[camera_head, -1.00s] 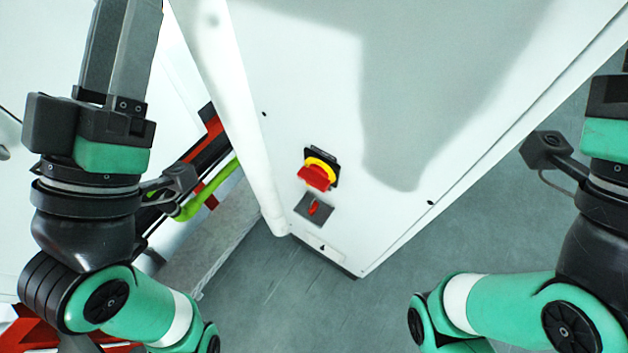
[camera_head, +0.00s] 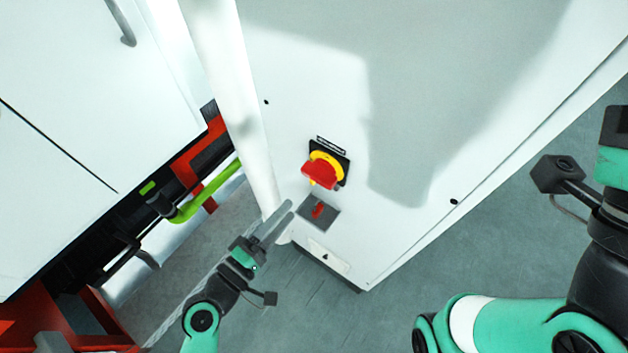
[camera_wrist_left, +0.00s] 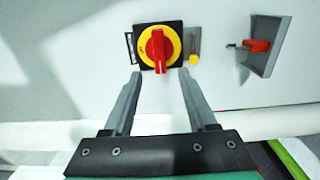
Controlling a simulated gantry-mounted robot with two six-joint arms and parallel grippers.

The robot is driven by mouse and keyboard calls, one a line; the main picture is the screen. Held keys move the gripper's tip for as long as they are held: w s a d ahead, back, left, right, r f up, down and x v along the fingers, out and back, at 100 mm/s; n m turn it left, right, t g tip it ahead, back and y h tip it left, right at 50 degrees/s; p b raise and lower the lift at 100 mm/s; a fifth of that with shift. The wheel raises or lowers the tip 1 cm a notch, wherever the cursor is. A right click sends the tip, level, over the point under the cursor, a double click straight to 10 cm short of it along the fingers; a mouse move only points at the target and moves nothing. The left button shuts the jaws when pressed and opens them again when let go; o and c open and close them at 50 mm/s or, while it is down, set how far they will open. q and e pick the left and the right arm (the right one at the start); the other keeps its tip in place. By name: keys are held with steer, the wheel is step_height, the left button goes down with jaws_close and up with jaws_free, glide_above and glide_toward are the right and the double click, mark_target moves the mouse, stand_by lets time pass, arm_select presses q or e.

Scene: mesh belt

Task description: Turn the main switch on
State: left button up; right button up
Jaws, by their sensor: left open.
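The main switch (camera_head: 320,175) has a red handle on a yellow ring and black plate, on the white cabinet face. In the left wrist view the red handle (camera_wrist_left: 158,50) stands upright in the picture. My left gripper (camera_head: 290,208) is open and empty, low and left of the switch in the head view. In the left wrist view its fingers (camera_wrist_left: 160,74) point toward the switch, one on each side of the handle's line, apart from it. My right gripper's body (camera_head: 615,126) shows only in part at the right edge; its fingers are out of frame.
A smaller red switch on a grey plate (camera_head: 318,212) sits just below the main switch. A white vertical post (camera_head: 262,185) runs along the cabinet's left edge. A green hose (camera_head: 205,190) and red frame parts (camera_head: 195,155) lie further left. Grey floor lies below and right.

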mark_target(315, 180)
arm_select(q)
steer(key=b+x, duration=0.1)
steer(key=x, duration=1)
jaws_close()
